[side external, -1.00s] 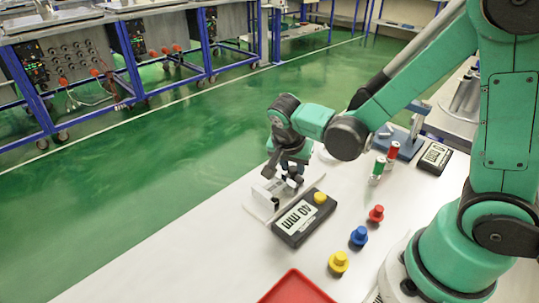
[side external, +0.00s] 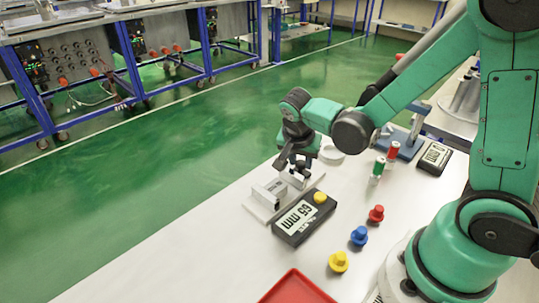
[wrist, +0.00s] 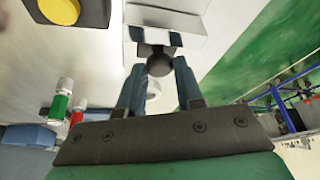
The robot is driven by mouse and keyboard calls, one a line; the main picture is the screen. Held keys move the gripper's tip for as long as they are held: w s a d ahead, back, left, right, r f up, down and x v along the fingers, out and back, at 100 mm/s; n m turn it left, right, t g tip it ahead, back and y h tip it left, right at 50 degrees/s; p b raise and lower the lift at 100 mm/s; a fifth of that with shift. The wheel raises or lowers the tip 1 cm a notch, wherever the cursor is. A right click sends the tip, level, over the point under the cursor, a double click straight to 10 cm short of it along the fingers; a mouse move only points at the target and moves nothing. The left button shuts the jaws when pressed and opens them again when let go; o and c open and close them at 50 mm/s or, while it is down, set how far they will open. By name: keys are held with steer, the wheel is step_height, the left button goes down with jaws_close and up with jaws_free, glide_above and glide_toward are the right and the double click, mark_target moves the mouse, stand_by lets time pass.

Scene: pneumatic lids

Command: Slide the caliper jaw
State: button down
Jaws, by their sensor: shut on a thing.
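The caliper (side external: 266,203) is a pale base with raised white blocks near the bench's left edge. Its sliding jaw (side external: 297,180) stands apart from the fixed block (side external: 270,190), under my gripper (side external: 295,166). In the wrist view, my gripper (wrist: 160,80) is shut on a dark round knob (wrist: 159,65) on the jaw, one finger at each side. The black display box (side external: 302,220) beside the caliper reads 65 mm and carries a yellow button (side external: 319,197).
Red (side external: 376,213), blue (side external: 358,236) and yellow (side external: 339,262) knobbed pieces stand to the right. A red tray (side external: 292,288) lies in front. Green (side external: 377,170) and red (side external: 393,152) topped cylinders, a blue stand (side external: 405,143) and another display (side external: 434,158) are farther back.

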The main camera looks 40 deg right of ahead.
mark_target(299, 175)
steer(key=shift+d, duration=0.3)
steer(key=c, duration=0.9)
jaws_free()
steer(key=shift+o, duration=0.2)
steer(key=shift+a, duration=0.1)
steer(key=shift+v, duration=2.85)
steer(key=shift+s+a+r+n, duration=0.15)
steer(key=shift+r+n, duration=0.1)
steer(key=shift+n, duration=0.25)
steer(key=s+a+r+n+t+y, duration=0.3)
steer(key=r+n+t+y, duration=0.1)
steer(key=n, duration=0.8)
steer(key=shift+a+t, duration=0.25)
steer(key=shift+t, duration=0.45)
